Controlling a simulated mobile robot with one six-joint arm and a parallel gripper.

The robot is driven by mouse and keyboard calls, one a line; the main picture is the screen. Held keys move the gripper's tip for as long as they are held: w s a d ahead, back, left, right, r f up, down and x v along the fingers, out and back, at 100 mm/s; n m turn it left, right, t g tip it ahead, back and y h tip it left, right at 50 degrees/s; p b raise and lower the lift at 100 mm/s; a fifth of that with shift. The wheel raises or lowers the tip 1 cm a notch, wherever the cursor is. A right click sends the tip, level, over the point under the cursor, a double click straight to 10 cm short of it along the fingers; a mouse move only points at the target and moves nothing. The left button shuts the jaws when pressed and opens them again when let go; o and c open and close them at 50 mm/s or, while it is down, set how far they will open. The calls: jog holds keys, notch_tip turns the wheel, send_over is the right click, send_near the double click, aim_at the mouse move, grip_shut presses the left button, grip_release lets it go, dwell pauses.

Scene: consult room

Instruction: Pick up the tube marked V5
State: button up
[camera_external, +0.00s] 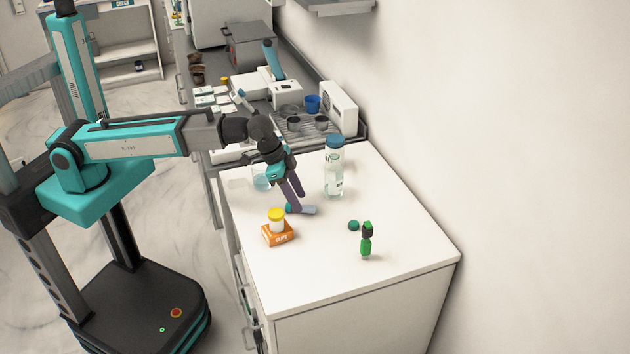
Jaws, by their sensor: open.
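A small tube (305,210) with a teal cap lies on the white counter top (330,290). It may be the V5 tube, but no marking on it can be read at this size. My gripper (298,203) points down over this tube, with its dark purple fingers open and their tips close to it. One finger partly covers the tube. Whether the fingers touch it, I cannot tell.
An orange box (278,234) with a yellow-capped jar (277,220) is front left. A green figure-like object (366,241) and green cap (353,225) are at right. The front counter is clear.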

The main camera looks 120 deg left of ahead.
aim_at(306, 209)
jog(key=shift+p+x, duration=0.4)
jog(key=shift+x, duration=1.1)
grip_shut()
